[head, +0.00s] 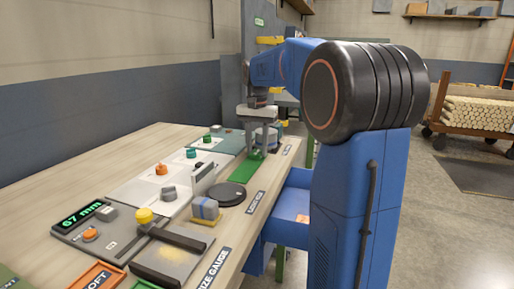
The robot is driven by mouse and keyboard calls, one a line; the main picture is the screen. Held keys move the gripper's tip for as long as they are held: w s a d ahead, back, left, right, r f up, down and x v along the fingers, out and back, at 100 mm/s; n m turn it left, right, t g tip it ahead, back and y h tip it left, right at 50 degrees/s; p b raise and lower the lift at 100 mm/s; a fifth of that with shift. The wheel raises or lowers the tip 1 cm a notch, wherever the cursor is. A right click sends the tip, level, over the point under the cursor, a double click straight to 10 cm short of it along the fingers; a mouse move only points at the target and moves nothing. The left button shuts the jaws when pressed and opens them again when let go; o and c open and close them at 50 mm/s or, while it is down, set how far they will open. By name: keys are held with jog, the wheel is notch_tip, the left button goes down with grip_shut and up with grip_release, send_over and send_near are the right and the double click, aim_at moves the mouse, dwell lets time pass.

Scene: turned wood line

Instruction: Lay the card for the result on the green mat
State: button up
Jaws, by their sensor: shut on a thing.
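My gripper (263,118) is at the far part of the bench, pointing down, just above the far end of the green mat (242,170). The near part of the mat is bare.
A round black disc (227,194) and a blue-grey block (205,209) stand nearer on the bench. A display (82,217) reads 67 mm. An orange tray (97,278) marked SOFT is at the front. Panels with coloured knobs line the left.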

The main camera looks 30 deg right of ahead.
aim_at(257, 152)
jog(key=o, duration=1)
jog(key=shift+f, duration=0.1)
notch_tip(257, 152, up, 12)
jog(key=shift+r, duration=0.15)
dwell(0.5)
